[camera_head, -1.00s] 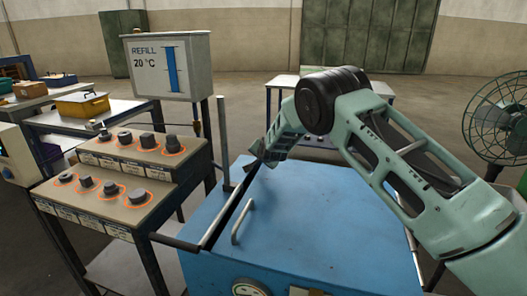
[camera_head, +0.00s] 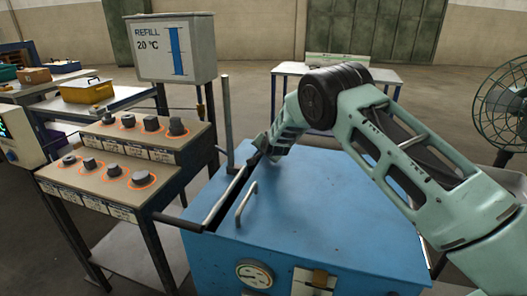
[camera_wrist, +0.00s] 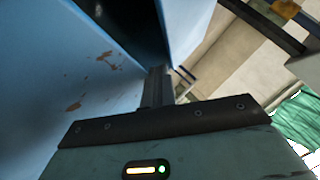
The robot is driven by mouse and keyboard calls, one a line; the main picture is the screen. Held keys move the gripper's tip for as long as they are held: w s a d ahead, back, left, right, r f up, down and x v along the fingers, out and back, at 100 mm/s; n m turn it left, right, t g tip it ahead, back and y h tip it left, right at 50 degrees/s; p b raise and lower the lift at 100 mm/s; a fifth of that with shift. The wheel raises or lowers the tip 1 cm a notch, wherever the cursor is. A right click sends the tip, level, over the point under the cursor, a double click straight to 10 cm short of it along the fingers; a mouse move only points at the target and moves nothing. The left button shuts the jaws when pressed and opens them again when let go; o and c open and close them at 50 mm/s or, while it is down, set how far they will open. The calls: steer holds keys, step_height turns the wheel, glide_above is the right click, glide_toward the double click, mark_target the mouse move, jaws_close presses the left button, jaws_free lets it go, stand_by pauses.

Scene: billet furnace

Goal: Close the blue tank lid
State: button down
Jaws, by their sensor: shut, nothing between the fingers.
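The blue tank (camera_head: 225,262) stands in front of me, with a round gauge on its front. Its blue lid (camera_head: 330,205) covers most of the top and carries a metal handle (camera_head: 245,206) near its left edge. A narrow dark gap shows along the left side of the top. My gripper (camera_head: 262,158) is shut and empty at the far left part of the top, close to this gap. In the wrist view, the shut fingers (camera_wrist: 158,86) point towards a dark opening between two blue surfaces. Whether they touch either surface I cannot tell.
A control panel (camera_head: 120,150) with several orange-ringed knobs stands close to the tank's left. Behind it is a grey refill box (camera_head: 172,48) on posts. A fan (camera_head: 503,110) stands at the right. A table (camera_head: 335,73) stands behind the tank.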

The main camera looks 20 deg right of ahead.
step_height(320, 180, up, 4)
steer(key=shift+d+f+p, duration=0.1)
steer(key=shift+f+p, duration=0.15)
steer(key=shift+p, duration=0.3)
steer(key=s+a+r, duration=0.4)
steer(key=s+r, duration=0.1)
steer(key=r, duration=0.2)
steer(key=s+a+r+n+g+y, duration=0.1)
steer(key=s+a+r+n+g, duration=0.15)
steer(key=s+a, duration=0.45)
steer(key=s+a+r+n+g+y+p, duration=0.1)
steer(key=s+a+r+n+g+y, duration=0.15)
steer(key=s, duration=0.85)
steer(key=s+a+r+n+g+y, duration=0.1)
steer(key=s+a+r+n, duration=0.15)
steer(key=s+a, duration=0.45)
steer(key=s+d+n+g+h, duration=0.1)
steer(key=s+d+n, duration=0.3)
steer(key=s, duration=1.1)
steer(key=s+d+r+n+g+h+p, duration=0.1)
steer(key=s+d+n+g, duration=0.3)
steer(key=s, duration=1.2)
steer(key=shift+s+n+h, duration=0.2)
steer(key=shift+n+h, duration=0.45)
steer(key=shift+n, duration=0.3)
